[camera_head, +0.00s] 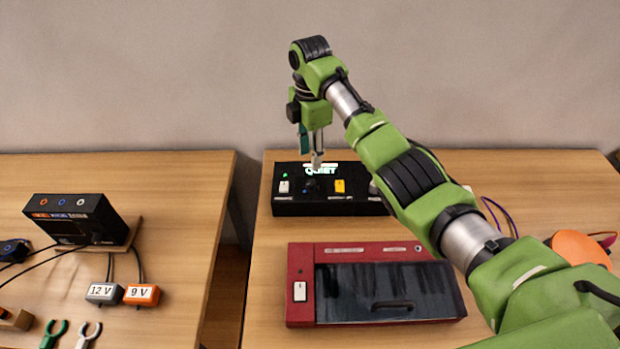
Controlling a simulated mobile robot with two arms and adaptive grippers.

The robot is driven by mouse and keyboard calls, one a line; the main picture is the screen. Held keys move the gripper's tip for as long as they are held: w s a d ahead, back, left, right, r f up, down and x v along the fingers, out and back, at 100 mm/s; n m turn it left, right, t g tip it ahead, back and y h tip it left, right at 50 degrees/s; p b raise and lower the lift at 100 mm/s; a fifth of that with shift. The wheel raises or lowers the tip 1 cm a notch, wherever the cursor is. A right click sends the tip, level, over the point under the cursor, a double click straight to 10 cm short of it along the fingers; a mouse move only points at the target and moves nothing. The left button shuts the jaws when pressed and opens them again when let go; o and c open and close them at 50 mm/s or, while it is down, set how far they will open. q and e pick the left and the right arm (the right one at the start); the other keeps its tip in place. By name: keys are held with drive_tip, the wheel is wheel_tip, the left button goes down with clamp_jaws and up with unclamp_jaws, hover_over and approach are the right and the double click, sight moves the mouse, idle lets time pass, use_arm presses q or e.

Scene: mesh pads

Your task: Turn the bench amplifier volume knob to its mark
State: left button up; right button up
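The bench amplifier looks to be the black box (350,208) at the back of the right table. Its lit display (320,169) reads "QUIET", and a green light glows at its left. A dark round knob (311,187) with a bluish spot sits on its top, left of a yellow switch (340,186). I cannot make out the knob's mark. My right gripper (313,160) points down just above the knob, in front of part of the display. Whether its fingers touch the knob or are closed is unclear. My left gripper is out of view.
A red case with a dark panel (303,255) lies in front of the amplifier. My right arm covers the amplifier's right end. An orange round thing (580,247) lies at right. The left table, across a gap, holds a black supply box (75,218) and plugs labelled 12 V and 9 V (141,294).

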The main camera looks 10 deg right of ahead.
sight(310, 183)
wheel_tip(310, 183, down, 10)
drive_tip(key=shift+w+f+p, duration=0.1)
drive_tip(key=shift+f+p, duration=0.1)
drive_tip(key=shift+p, duration=0.35)
clamp_jaws()
